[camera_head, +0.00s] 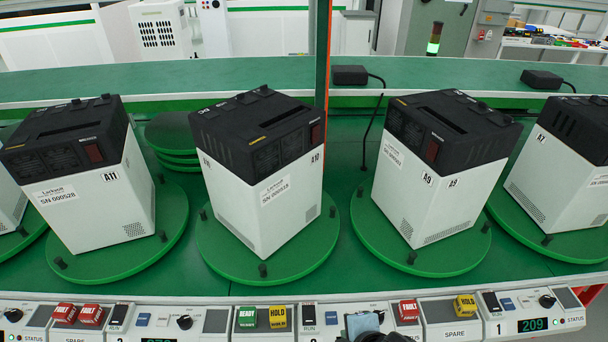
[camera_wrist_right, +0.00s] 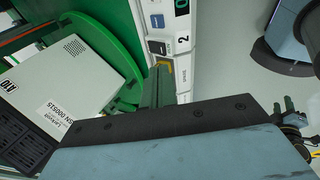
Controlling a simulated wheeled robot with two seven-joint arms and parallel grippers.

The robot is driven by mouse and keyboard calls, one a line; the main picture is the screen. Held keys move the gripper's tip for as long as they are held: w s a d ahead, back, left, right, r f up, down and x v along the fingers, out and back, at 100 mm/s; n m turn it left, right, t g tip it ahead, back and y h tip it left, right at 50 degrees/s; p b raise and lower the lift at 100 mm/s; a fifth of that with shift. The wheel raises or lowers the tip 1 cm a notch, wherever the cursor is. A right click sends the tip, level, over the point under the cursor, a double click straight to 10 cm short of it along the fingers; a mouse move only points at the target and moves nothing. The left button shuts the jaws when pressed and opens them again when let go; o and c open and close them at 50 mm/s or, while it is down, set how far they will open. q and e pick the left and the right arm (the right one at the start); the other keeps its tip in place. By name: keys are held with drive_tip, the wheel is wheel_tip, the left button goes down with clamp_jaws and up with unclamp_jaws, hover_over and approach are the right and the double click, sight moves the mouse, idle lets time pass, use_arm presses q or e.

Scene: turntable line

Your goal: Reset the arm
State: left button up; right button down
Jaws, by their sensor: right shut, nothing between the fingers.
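My right gripper (camera_head: 366,327) shows only partly at the bottom edge of the head view, in front of the control panel strip. In the right wrist view its narrow fingers (camera_wrist_right: 160,84) are shut with nothing between them, close to the panel edge by a yellow patch. White units with black tops stand on green turntables: A11 (camera_head: 100,198), A10 (camera_head: 262,205), A9 (camera_head: 425,195) and one at the right (camera_head: 555,180). The right gripper is apart from all of them.
The control panel strip (camera_head: 215,320) carries red FAULT blocks (camera_head: 78,314), a green READY block (camera_head: 247,318) and yellow HOLD blocks (camera_head: 466,305). Stacked green discs (camera_head: 172,135) sit behind the units. A green-orange post (camera_head: 320,60) rises behind A10. Black boxes (camera_head: 350,75) sit on the back ledge.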

drive_tip(key=s+d+r+m+g+h, duration=0.2)
drive_tip(key=s+d+r+m+g, duration=0.15)
drive_tip(key=s+d+m, duration=1.2)
wheel_tip(320, 180, down, 30)
drive_tip(key=w+a+m+b, duration=0.2)
drive_tip(key=b, duration=0.3)
drive_tip(key=s+d+f+g+b, duration=0.2)
drive_tip(key=s+f+b, duration=0.1)
drive_tip(key=s+f, duration=1.3)
drive_tip(key=shift+s+d+f, duration=0.15)
drive_tip(key=shift+d+f, duration=0.15)
drive_tip(key=shift+f, duration=0.5)
drive_tip(key=c, duration=2.1)
unclamp_jaws()
